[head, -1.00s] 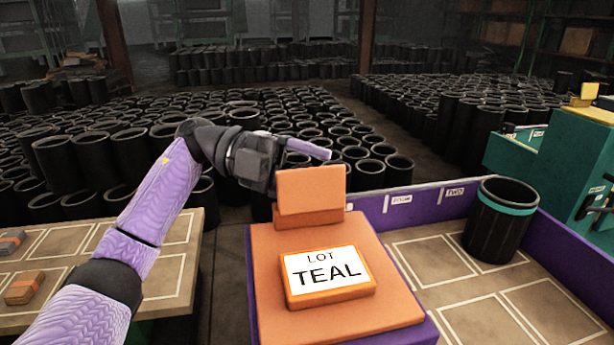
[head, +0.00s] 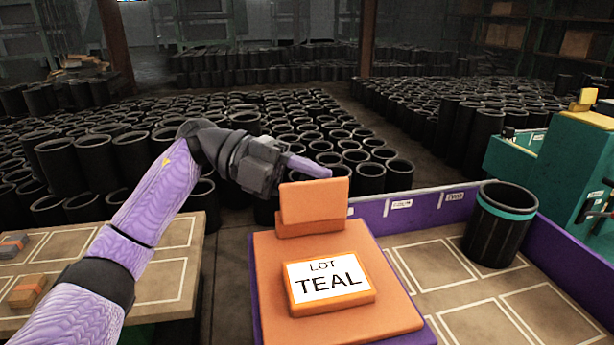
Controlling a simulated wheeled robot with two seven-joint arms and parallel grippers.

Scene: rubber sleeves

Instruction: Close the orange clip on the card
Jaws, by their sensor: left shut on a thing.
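The card (head: 327,279) is white, reads LOT TEAL, and sits in an orange frame on a flat orange board. The orange clip (head: 313,202) stands at the board's far edge, behind the card. Its flap is raised and apart from the card. My left gripper (head: 309,167) is at the clip's top edge, coming from behind and the left. One purple finger shows; the grip is partly hidden behind the flap. It is shut on the clip. My right gripper is not in view.
A black sleeve with a teal band (head: 499,224) stands in the purple-walled tray (head: 420,207) on the right. A side table (head: 158,263) at left holds small grey and orange blocks (head: 27,290). Many black sleeves fill the floor behind. A green machine (head: 570,165) stands at right.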

